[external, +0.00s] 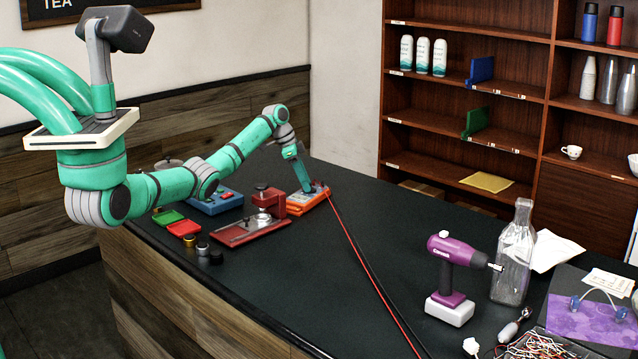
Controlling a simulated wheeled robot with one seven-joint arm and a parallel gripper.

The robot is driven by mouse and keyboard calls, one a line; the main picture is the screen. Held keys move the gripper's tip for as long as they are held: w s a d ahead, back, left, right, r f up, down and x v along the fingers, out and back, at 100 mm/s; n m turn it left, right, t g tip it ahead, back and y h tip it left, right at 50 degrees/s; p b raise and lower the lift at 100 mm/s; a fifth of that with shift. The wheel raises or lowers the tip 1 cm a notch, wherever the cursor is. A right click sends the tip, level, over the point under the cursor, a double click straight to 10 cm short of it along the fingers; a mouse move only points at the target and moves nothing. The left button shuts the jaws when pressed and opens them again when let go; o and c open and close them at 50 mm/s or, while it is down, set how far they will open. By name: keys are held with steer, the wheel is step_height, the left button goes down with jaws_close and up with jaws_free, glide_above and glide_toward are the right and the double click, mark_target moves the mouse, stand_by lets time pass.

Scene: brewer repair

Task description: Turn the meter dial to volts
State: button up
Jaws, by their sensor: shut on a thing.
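The orange meter (306,201) lies on the dark counter, left of the middle of the view. A red lead and a dark lead run from its area toward the front edge. My gripper (309,190) reaches down onto the meter's face from the far side. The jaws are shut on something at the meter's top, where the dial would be. The dial itself is hidden by my gripper, and its setting is too small to read.
A red metal fixture (250,229) stands just left of the meter, with a blue box (215,201) behind it. Green and red trays (184,228) lie farther left. A purple drill (450,265) and a clear bottle (513,260) stand at right. The counter between is mostly clear, crossed by the leads.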

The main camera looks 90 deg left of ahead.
steer(key=shift+w+a+m+h, duration=0.15)
steer(key=shift+m+h, duration=0.25)
steer(key=shift+m, duration=0.6)
steer(key=shift+a+m+h, duration=0.1)
steer(key=shift+m+h, duration=0.2)
steer(key=shift+m, duration=0.5)
steer(key=o, duration=1.1)
steer(key=shift+c, duration=0.2)
steer(key=shift+r, duration=0.15)
steer(key=v, duration=1)
steer(key=shift+r, duration=0.35)
